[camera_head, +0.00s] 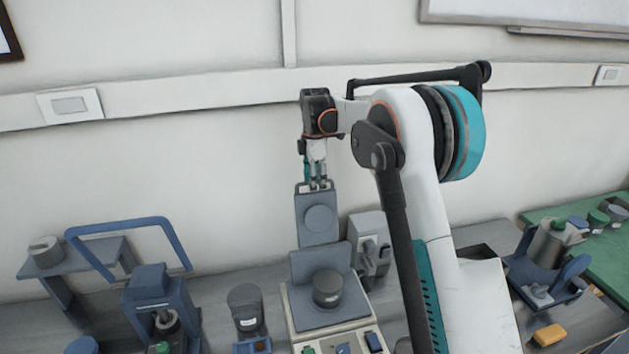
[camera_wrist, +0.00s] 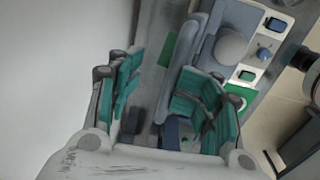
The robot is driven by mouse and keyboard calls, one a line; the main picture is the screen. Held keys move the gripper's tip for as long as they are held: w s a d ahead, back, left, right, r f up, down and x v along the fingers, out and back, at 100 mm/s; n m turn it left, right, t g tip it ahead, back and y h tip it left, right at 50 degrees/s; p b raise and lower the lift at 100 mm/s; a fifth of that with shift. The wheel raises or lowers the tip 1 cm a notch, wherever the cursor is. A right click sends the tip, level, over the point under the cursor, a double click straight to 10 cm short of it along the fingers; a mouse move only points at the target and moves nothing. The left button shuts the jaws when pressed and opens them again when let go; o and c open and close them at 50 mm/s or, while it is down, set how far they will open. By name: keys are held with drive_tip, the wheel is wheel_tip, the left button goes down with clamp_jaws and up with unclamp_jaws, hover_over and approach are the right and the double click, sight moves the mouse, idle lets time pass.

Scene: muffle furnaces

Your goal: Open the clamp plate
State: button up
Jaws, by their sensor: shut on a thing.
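The clamp plate (camera_head: 318,222) is a blue-grey panel with a round disc on its face, and it stands raised, nearly upright, at the back of a bench device (camera_head: 341,338). My gripper (camera_head: 318,184) points down with its fingers at the plate's top edge, shut on it. A dark round piece (camera_head: 327,287) sits on the device's lower blue-grey plate (camera_head: 303,268). In the wrist view, my teal-padded gripper (camera_wrist: 165,85) shows wide, and the contact at the plate is partly hidden by the fingers. The device's disc and coloured buttons show beyond the right finger.
A blue handled fixture (camera_head: 157,290) and a dark cup (camera_head: 246,308) stand to the left. A grey unit (camera_head: 371,245) stands close behind on the right. Another blue fixture (camera_head: 545,275) and a yellow block (camera_head: 548,335) are farther right. The wall is behind.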

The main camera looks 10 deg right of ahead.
drive_tip(key=shift+w, duration=0.2)
drive_tip(key=r, duration=1)
drive_tip(key=shift+s+r, duration=0.4)
drive_tip(key=shift+c, duration=0.8)
drive_tip(key=shift+s+r, duration=0.1)
drive_tip(key=shift+r, duration=0.5)
drive_tip(key=s+f+m+t+b, duration=0.2)
drive_tip(key=s+m+b, duration=0.3)
drive_tip(key=s, duration=0.7)
drive_tip(key=s+f+m+t+b, duration=0.2)
drive_tip(key=s+m+b, duration=0.3)
drive_tip(key=s, duration=0.7)
drive_tip(key=s+f+m+t+b, duration=0.2)
drive_tip(key=s+f+m+b, duration=0.4)
drive_tip(key=s+f, duration=1.2)
drive_tip(key=shift+s+a+f+m+t+b, duration=0.2)
drive_tip(key=shift+s+f+m+t+b, duration=0.25)
drive_tip(key=shift+m, duration=0.55)
